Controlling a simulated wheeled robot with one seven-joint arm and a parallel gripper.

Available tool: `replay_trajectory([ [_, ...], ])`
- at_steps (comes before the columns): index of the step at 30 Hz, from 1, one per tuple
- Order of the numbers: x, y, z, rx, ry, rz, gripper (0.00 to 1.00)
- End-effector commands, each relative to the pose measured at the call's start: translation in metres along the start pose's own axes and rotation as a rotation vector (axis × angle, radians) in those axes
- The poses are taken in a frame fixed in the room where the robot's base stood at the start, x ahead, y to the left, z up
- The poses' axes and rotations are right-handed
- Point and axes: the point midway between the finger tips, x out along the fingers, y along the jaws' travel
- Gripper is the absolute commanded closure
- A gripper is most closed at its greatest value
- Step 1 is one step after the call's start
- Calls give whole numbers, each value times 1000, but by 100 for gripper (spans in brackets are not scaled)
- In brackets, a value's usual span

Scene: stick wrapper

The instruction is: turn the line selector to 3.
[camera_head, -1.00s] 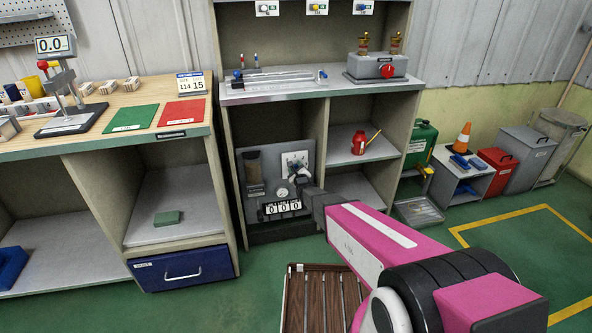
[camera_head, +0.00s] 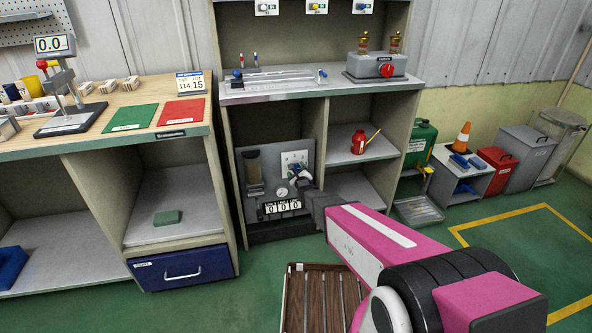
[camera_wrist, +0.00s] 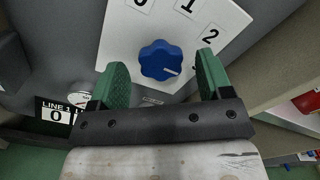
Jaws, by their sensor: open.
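The line selector is a blue lobed knob (camera_wrist: 160,60) on a white plate (camera_wrist: 120,38) with printed numbers, among them 1 and 2. Its white pointer mark faces right and slightly down, toward a number partly hidden behind my right finger. My gripper (camera_wrist: 160,76) is open, with one green finger on each side of the knob's lower part. Gaps show between the knob and both fingers in the wrist view. In the head view my gripper (camera_head: 299,174) is in front of the grey panel (camera_head: 250,190) and covers the knob.
Counters reading 0 (camera_head: 282,207) and a round gauge (camera_wrist: 79,99) sit low on the panel. The shelf wall (camera_wrist: 255,65) stands close on the right. A red oil can (camera_head: 358,142) is on the neighbouring shelf. A slatted wooden platform (camera_head: 325,300) lies on the floor.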

Motion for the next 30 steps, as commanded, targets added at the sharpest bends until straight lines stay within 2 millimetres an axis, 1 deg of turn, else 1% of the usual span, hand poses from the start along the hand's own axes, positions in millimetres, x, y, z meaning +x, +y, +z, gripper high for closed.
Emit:
replay_trajectory([
  [1, -12, -1, 1, 0, 1, 0, 28],
  [6, -45, -1, 1, 0, 1, 1, 28],
  [9, -64, -1, 1, 0, 1, 1, 28],
  [13, -80, -1, 0, 0, 1, 0, 28],
  [17, -86, 0, 0, 0, 1, 0, 28],
  [30, -86, -1, -1, -9, 6, 2, 28],
])
